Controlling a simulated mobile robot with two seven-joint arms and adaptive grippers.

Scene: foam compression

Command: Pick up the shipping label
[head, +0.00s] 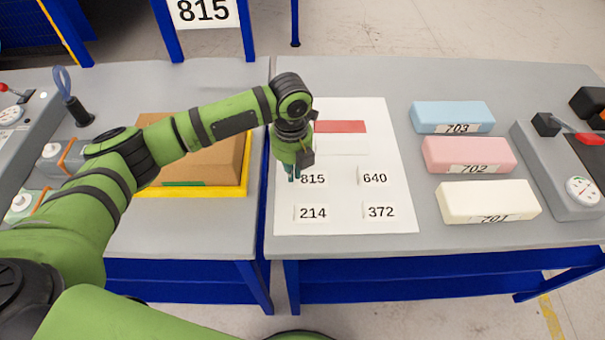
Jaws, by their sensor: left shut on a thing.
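A white sheet (348,222) lies on the grey table and bears several small white labels with numbers. The 815 label (315,179) is at its upper left, the 640 label (375,178) to its right, and the 214 label (313,213) and 372 label (380,212) are in the row below. My left gripper (294,175) points down at the left edge of the 815 label and is shut on it. The fingers hide part of that edge. I cannot tell whether the label is lifted off the sheet. My right gripper is not in view.
Blue (452,115), pink (468,154) and cream (487,201) foam blocks lie to the right. A cardboard box (205,158) in a yellow tray (243,188) stands left. A sign reading 815 (203,11) is at the back. A grey device (560,170) stands far right.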

